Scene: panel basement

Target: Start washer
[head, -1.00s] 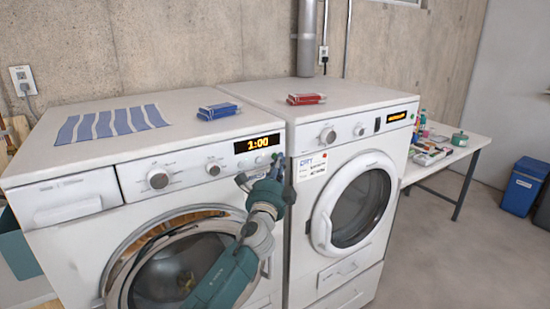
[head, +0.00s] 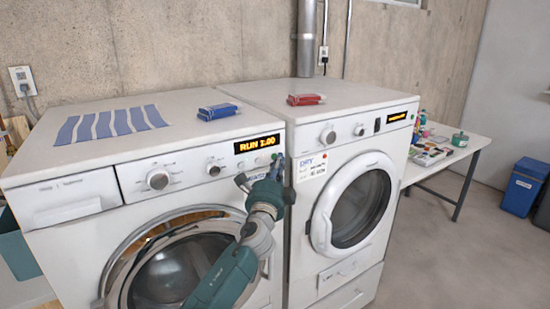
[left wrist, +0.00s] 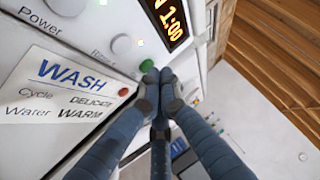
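The washer (head: 90,255) is the left white machine, with its round door shut. Its display (head: 257,144) reads "RUN 1:00" in orange; part of it shows in the left wrist view (left wrist: 167,20). My left gripper (head: 277,164) is at the right end of the washer's control panel. In the left wrist view its fingertips (left wrist: 158,77) are together with nothing between them, right beside the green button (left wrist: 147,66). I cannot tell whether they touch it. A red button (left wrist: 123,92) and a "WASH" card reading Delicate, Warm (left wrist: 65,85) are nearby. My right gripper is not in view.
The dryer (head: 300,240) stands close on the right. A blue box (head: 217,111), a red box (head: 305,99) and a striped cloth (head: 110,123) lie on top of the machines. A cluttered table (head: 465,148) and blue bin (head: 523,187) are farther right.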

